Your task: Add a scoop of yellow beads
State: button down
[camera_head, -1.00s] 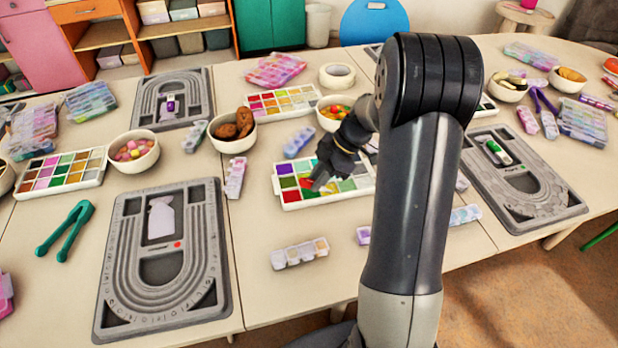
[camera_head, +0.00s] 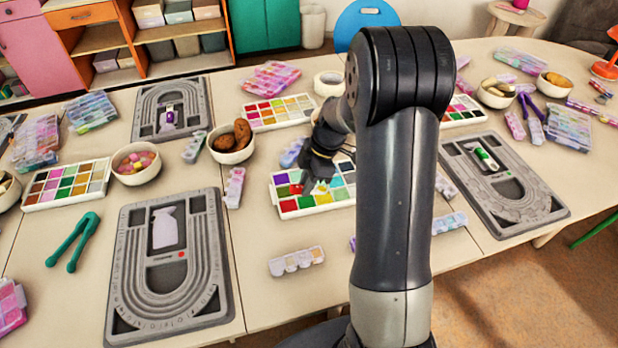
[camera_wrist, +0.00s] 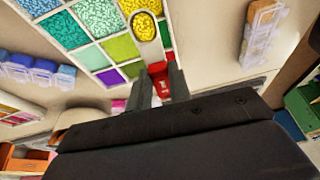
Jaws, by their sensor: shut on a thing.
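My gripper (camera_head: 318,180) is over the white bead tray (camera_head: 302,210), whose compartments hold beads of different colours. In the wrist view, the fingers (camera_wrist: 158,72) are shut on the handle of a scoop (camera_wrist: 143,26). The scoop's oval bowl has a pale rim and shows yellow inside. In the head view, my gripper and arm hide part of the tray.
Grey bead boards lie at left (camera_head: 205,305), right (camera_head: 550,205) and back left (camera_head: 207,110). A lidded strip box (camera_head: 297,262) sits in front of the tray. A bowl of brown items (camera_head: 232,157) stands behind left. Bare tabletop (camera_head: 275,230) lies between the left board and tray.

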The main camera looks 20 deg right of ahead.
jog(key=shift+a+r+h+p, duration=0.3)
jog(key=shift+a+h+p, duration=0.05)
jog(key=shift+h+p, duration=0.4)
jog(key=shift+a+r+h+p, duration=0.25)
jog(key=shift+r+h+p, duration=0.25)
jog(key=shift+h+p, duration=0.35)
